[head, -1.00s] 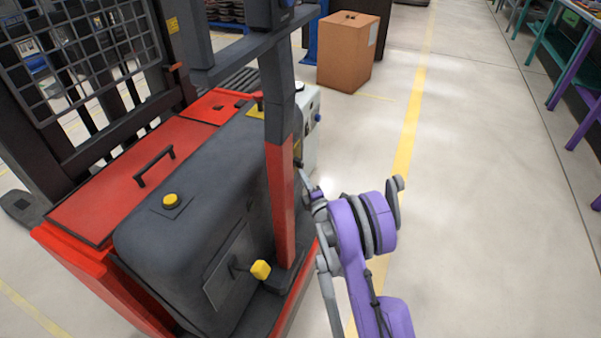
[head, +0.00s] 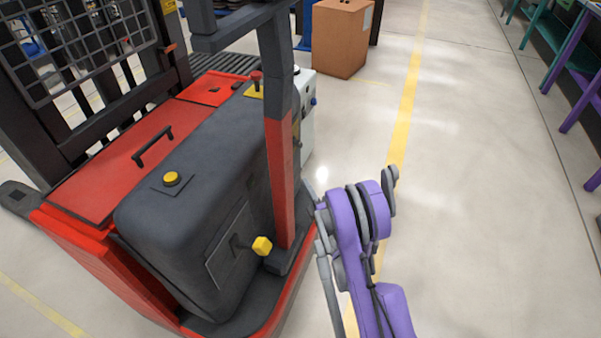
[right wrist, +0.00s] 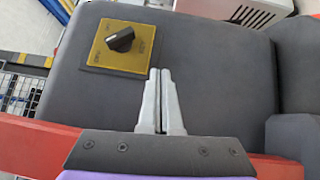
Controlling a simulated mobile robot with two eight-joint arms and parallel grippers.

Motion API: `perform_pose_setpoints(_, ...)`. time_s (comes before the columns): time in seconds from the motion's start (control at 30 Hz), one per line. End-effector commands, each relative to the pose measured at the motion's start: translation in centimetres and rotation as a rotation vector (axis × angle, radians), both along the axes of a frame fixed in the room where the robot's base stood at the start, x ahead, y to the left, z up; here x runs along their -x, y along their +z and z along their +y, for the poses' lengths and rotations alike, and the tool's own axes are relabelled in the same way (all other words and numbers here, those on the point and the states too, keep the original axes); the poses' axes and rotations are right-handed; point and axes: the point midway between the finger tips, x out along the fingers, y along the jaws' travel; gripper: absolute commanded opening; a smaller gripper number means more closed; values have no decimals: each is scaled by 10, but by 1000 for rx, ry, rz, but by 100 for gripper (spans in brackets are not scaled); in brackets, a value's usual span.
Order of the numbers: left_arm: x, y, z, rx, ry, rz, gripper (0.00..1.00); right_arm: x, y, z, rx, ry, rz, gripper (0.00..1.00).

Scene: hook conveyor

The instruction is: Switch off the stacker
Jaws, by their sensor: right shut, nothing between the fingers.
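The stacker (head: 150,215), red with a dark grey cover, fills the left half of the head view. Its cover carries a yellow button (head: 171,178), a yellow-tipped lever (head: 262,245) and, farther back, a red button (head: 257,77) over a yellow plate. In the right wrist view a black rotary knob (right wrist: 120,39) sits tilted on a yellow plate (right wrist: 104,52) on a dark grey panel; the lettering is too small to read. My right gripper (right wrist: 160,72) is shut and empty, its tips just below and right of the plate. In the head view its fingers are hidden. My left gripper is out of view.
The stacker's red-and-grey post (head: 281,150) stands close left of my right arm. A brown box (head: 341,38) stands at the back. Purple and green benches (head: 560,70) line the right side. The floor between is clear, with a yellow line (head: 411,85).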

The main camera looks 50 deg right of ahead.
Motion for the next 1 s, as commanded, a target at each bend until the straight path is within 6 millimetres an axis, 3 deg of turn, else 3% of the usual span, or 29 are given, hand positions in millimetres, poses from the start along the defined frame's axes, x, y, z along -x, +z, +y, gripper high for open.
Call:
perform_pose_setpoints(0.1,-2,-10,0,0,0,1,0,16,-11,4,1,-1,0,0)
perform_pose_setpoints(0.3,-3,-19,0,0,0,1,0,28,-14,8,0,0,-1,0)
perform_pose_setpoints(1.0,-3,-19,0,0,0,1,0,29,-13,9,0,0,0,0)
